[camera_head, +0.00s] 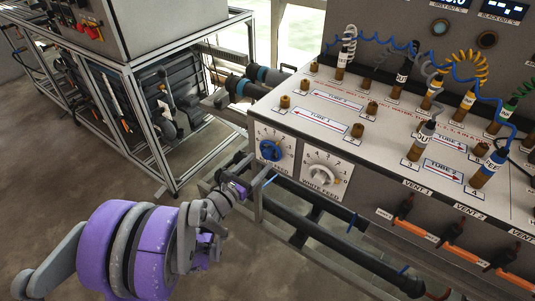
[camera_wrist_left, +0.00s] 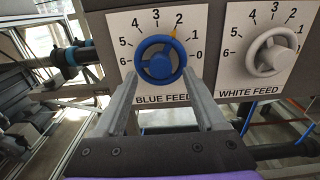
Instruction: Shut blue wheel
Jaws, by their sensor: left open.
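The blue wheel (camera_head: 270,150) is on the front panel of the console, on the left. In the left wrist view the blue wheel (camera_wrist_left: 161,62) sits on a white dial plate marked BLUE FEED, numbered 0 to 6. A yellow-orange mark at its upper right is near the 2. My left gripper (camera_head: 252,187) is in front of and below the wheel. In the left wrist view its open fingers (camera_wrist_left: 160,82) reach up to the wheel's lower left and lower right; I cannot tell whether they touch it. Nothing is between the fingers except the view of the wheel.
A white wheel (camera_head: 321,173) on the WHITE FEED dial is close to the right. Dark pipes (camera_head: 325,215) run below the panel. The console top (camera_head: 330,108) carries brown fittings and coiled hoses. A metal frame (camera_head: 150,130) stands to the left; the floor between is clear.

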